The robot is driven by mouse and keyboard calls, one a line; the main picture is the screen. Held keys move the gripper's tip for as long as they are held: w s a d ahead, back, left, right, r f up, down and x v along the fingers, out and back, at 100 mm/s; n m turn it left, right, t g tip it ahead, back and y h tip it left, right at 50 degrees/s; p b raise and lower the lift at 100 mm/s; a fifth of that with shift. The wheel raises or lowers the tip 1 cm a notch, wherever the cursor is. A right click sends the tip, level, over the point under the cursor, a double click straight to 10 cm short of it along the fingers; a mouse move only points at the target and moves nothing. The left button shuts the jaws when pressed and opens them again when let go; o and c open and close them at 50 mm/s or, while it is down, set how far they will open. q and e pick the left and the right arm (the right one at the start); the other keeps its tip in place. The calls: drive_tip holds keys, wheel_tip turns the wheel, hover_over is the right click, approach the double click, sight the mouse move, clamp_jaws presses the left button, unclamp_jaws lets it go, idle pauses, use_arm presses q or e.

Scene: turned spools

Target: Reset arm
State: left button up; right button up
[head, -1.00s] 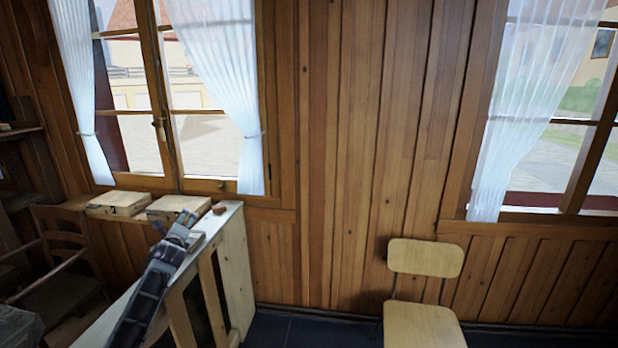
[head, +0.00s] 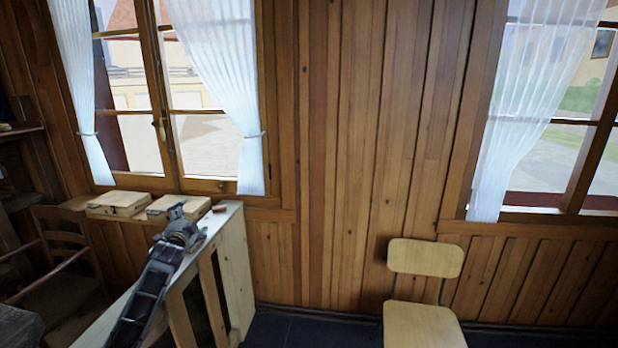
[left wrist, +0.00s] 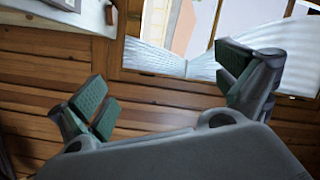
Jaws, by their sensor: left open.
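My left gripper (head: 176,210) is at the end of my left arm, above the narrow wooden bench at the lower left of the head view. In the left wrist view my left gripper (left wrist: 165,85) has its two green-padded fingers spread wide apart, with nothing between them. Behind the fingers are the wood-plank wall and a white curtain (left wrist: 155,58). My right gripper is not in either view.
The bench (head: 238,265) stands under the left window with two wooden boxes (head: 117,203) (head: 165,204) and a small reddish-brown piece (head: 219,208) on top. A pale wooden chair (head: 424,258) stands at right. A dark chair (head: 62,235) is at far left.

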use_arm(q)
drive_tip(key=s+d+f+n+g+h, duration=0.1)
drive_tip(key=s+d+f+n+g, duration=0.2)
drive_tip(key=f, duration=1.1)
drive_tip(key=s+d+f+n+h, duration=0.1)
drive_tip(key=s+f+n, duration=0.35)
drive_tip(key=f, duration=0.85)
drive_tip(key=s+d+f+g, duration=0.1)
drive_tip(key=s+f+g, duration=0.1)
drive_tip(key=s+f, duration=0.75)
drive_tip(key=s+d+f+g, duration=0.2)
drive_tip(key=s+f, duration=0.3)
drive_tip(key=f, duration=1)
drive_tip(key=s+d+f+g, duration=0.2)
drive_tip(key=s+f+g, duration=0.1)
drive_tip(key=s+f, duration=0.75)
drive_tip(key=s+d+f+g, duration=0.2)
drive_tip(key=s+f, duration=0.3)
drive_tip(key=s, duration=1)
drive_tip(key=s+d+f+g, duration=0.2)
drive_tip(key=s+f, duration=0.3)
drive_tip(key=s, duration=1)
drive_tip(key=s+d+f+n+g, duration=0.1)
drive_tip(key=s+f, duration=0.4)
drive_tip(key=s, duration=0.9)
drive_tip(key=shift+s+d+f+g+h, duration=0.4)
drive_tip(key=shift+d+g, duration=0.05)
drive_tip(key=shift+g, duration=0.35)
